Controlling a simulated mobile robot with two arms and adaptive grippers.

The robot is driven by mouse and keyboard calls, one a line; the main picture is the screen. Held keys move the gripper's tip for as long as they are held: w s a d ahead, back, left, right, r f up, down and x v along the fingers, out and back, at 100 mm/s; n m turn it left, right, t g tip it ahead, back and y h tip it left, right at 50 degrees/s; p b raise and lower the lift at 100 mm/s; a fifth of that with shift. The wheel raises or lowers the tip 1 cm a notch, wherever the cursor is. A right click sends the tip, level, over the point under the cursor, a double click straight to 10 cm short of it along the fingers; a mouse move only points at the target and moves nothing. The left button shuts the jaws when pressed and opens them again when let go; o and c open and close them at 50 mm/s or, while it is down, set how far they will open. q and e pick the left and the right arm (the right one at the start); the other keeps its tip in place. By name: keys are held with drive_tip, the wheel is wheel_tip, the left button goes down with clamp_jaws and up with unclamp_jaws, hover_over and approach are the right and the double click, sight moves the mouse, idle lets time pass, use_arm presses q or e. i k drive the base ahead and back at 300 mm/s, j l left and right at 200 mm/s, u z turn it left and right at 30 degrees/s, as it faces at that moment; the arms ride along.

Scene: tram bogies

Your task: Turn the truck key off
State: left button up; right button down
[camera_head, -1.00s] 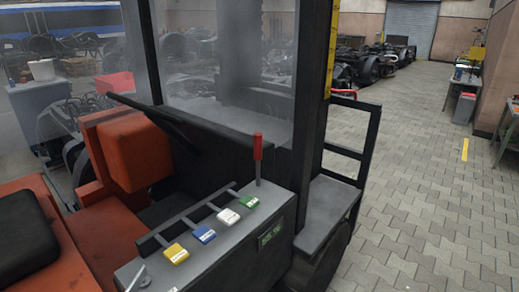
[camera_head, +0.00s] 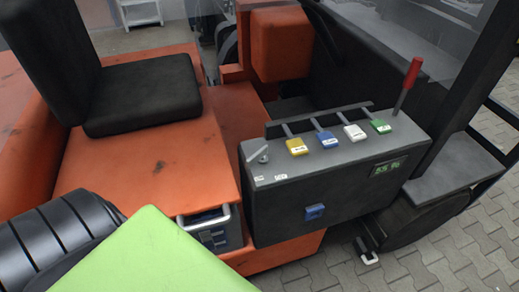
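The truck's grey control console (camera_head: 330,195) stands to the right of the orange truck body. A small metallic key-like piece (camera_head: 260,156) sits on its top at the left end, above two small white labels (camera_head: 270,178). It is too small to tell which way it is turned. Neither of my grippers shows.
Yellow (camera_head: 297,146), blue (camera_head: 327,139), white (camera_head: 354,132) and green (camera_head: 380,126) tabs line the console top, with a red-handled lever (camera_head: 408,82) at the right. A black seat (camera_head: 146,92) is at the left. Paved floor (camera_head: 440,255) is clear at lower right.

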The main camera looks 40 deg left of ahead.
sight(261, 157)
drive_tip(key=u, duration=1.55)
